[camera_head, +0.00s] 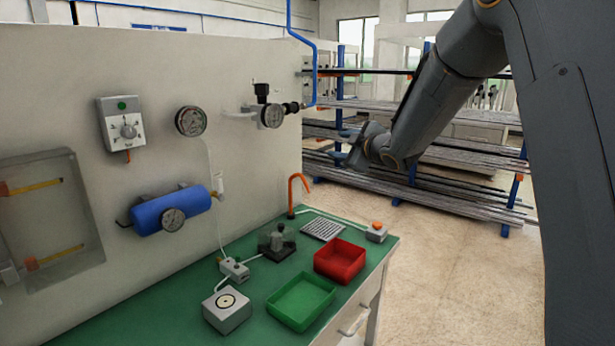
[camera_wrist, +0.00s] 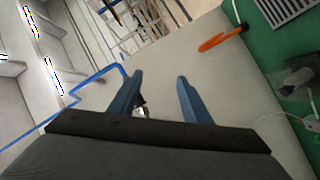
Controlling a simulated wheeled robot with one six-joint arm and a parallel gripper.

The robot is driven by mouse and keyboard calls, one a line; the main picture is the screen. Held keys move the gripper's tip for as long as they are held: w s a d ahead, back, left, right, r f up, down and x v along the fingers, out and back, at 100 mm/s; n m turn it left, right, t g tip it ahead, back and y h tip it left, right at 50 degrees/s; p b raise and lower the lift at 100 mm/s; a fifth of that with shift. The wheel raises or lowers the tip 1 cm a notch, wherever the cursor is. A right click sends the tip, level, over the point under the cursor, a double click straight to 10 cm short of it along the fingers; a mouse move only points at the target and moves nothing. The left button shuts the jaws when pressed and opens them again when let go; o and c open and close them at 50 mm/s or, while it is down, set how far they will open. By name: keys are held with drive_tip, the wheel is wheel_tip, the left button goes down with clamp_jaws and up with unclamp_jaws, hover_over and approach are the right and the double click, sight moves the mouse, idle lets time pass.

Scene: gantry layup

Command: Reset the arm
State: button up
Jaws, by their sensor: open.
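My gripper (camera_wrist: 158,90) is in the wrist view with its two blue fingers spread apart and nothing between them. In the head view my gripper (camera_head: 347,148) is at the end of my grey arm, raised in the air to the right of the panel wall and above the level of the bench. It touches nothing that I can see. My arm reaches in from the upper right of the head view.
A green-topped bench (camera_head: 180,308) holds a red tray (camera_head: 340,277), a green tray (camera_head: 303,318), a grey box (camera_head: 227,318) and an orange hook (camera_head: 292,194). The wall (camera_head: 255,170) carries gauges and a blue cylinder (camera_head: 172,210). Racks (camera_head: 440,185) stand behind; floor (camera_head: 440,270) is clear.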

drive_tip(key=s+d+f+m+g+h, duration=0.2)
drive_tip(key=s+d+f+m+g, duration=0.15)
drive_tip(key=s+f, duration=0.4)
drive_tip(key=s+d+f+m+g+h, duration=0.25)
drive_tip(key=s+d+f+m, duration=0.2)
drive_tip(key=s, duration=0.65)
drive_tip(key=s+d+f+m+g+h, duration=0.35)
drive_tip(key=s+f, duration=0.35)
drive_tip(key=s, duration=0.3)
drive_tip(key=s+a+f+m+g, duration=0.1)
drive_tip(key=s+f+m+g, duration=0.1)
drive_tip(key=s, duration=0.6)
drive_tip(key=s+a+f+m+g+y, duration=0.1)
drive_tip(key=s+f+m+g, duration=0.1)
drive_tip(key=s, duration=0.6)
drive_tip(key=shift+s+f, duration=0.25)
drive_tip(key=shift+s, duration=0.1)
